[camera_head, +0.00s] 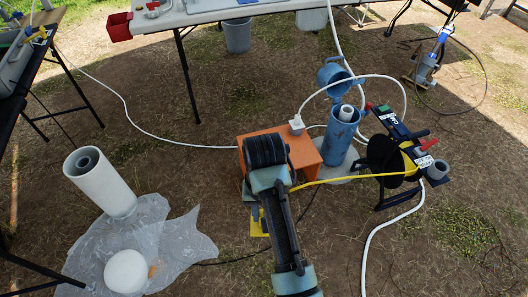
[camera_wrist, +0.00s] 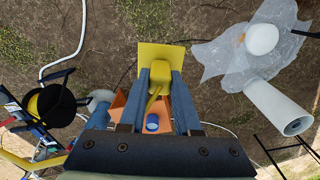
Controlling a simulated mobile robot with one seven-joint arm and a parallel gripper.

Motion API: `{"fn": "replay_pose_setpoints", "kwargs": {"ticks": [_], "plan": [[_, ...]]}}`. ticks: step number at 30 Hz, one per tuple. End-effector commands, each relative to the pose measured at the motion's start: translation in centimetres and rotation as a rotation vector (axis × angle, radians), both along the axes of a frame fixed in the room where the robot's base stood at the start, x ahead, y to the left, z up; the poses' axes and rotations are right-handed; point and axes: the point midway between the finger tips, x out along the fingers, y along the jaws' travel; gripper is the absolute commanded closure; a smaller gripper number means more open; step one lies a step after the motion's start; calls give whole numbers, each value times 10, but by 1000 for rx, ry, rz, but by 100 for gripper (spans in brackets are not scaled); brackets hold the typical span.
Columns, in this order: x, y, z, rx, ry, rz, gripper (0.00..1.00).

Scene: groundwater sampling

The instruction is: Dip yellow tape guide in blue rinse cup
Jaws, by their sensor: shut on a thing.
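The yellow tape guide (camera_wrist: 160,55) is a flat yellow plate with a narrower stem, held between the fingers of my gripper (camera_wrist: 160,78) in the wrist view. In the head view, part of the guide (camera_head: 259,223) shows below my arm, in front of the orange box. The blue rinse cup (camera_wrist: 152,123) shows between my fingers in the wrist view, at the orange box (camera_wrist: 139,133). The guide's stem appears beside and partly over it in that picture. I cannot tell the gap between them. My arm hides the cup in the head view.
A blue well pipe (camera_head: 341,140) with an open cap stands right of the orange box (camera_head: 309,152). A reel (camera_head: 392,155) with yellow tape (camera_head: 350,178) stands further right. A white tube (camera_head: 99,180) and plastic sheet (camera_head: 185,236) are on the left. Hoses cross the ground.

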Motion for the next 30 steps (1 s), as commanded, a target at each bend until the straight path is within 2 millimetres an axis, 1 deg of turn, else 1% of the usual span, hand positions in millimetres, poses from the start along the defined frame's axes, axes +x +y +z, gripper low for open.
{"fn": "replay_pose_setpoints", "kwargs": {"ticks": [30], "plan": [[0,0,52,0,0,1,100]]}}
